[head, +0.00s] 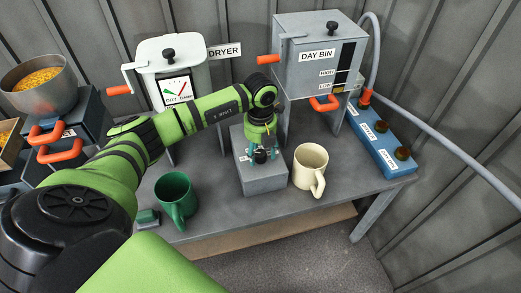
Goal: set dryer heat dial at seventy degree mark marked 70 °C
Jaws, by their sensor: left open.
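The white dryer (198,78) stands at the back left of the table, with a gauge (175,90) on its front with coloured bands. A grey box (262,180) sits at the front middle of the table. A small dark knob (261,157) shows on this box, and its marks are too small or hidden to read. My left gripper (263,152) points down at the box, open, with its fingers around or just beside the knob; I cannot tell if they touch it. My left arm crosses in front of the dryer's lower part. My right gripper is out of view.
A cream mug (309,167) stands close right of the box, a green mug (177,198) to its left. The day bin (318,62) is behind. A blue button panel (379,140) lies at right. A pot of grain (40,84) and red-handled containers are at left.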

